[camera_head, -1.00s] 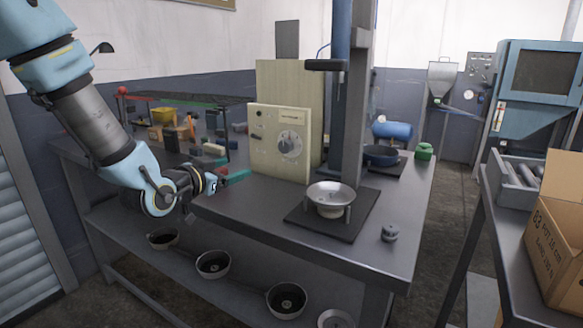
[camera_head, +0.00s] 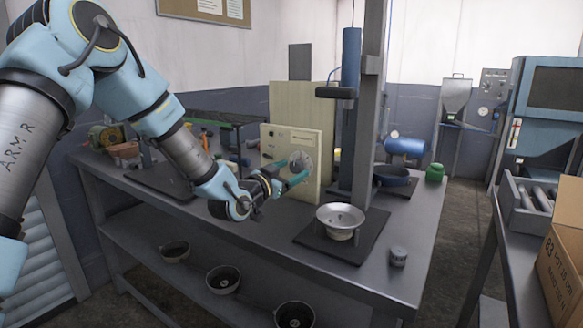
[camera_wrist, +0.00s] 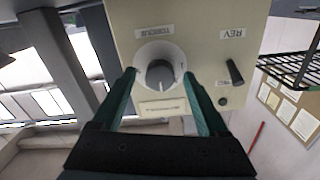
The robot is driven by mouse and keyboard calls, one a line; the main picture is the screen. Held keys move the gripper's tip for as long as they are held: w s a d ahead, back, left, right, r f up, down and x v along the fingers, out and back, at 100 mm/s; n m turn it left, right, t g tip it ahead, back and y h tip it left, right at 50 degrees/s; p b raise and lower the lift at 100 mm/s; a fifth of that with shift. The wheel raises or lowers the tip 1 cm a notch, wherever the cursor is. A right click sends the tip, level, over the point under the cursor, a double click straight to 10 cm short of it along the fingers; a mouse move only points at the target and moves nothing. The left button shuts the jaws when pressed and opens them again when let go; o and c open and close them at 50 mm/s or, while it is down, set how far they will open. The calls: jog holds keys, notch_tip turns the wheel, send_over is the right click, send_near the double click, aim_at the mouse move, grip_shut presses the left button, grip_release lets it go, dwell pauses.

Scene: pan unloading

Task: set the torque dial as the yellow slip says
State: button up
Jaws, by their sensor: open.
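The torque dial (camera_wrist: 160,74) is a round, pale dial with a grey knob on a cream control panel (camera_head: 276,147); the dial also shows in the head view (camera_head: 301,159). An upside-down TORQUE label sits by it in the wrist view. My gripper (camera_head: 291,171) is open in front of the panel. In the wrist view its teal fingers (camera_wrist: 158,76) stand either side of the dial, with nothing between them but the dial behind; I cannot tell whether they touch it. A small pale printed strip (camera_wrist: 160,108) lies by the dial, its text unreadable. I cannot make out a clearly yellow slip.
A black lever (camera_wrist: 235,72) marked REV and a small round button (camera_wrist: 223,101) sit beside the dial. A metal pan (camera_head: 340,218) rests on a dark mat right of the panel, near a grey column (camera_head: 368,120). A small grey weight (camera_head: 398,256) stands at the bench's front.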

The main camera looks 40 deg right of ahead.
jog(key=shift+d, duration=0.15)
jog(key=shift+c, duration=0.2)
grip_shut()
dwell(0.4)
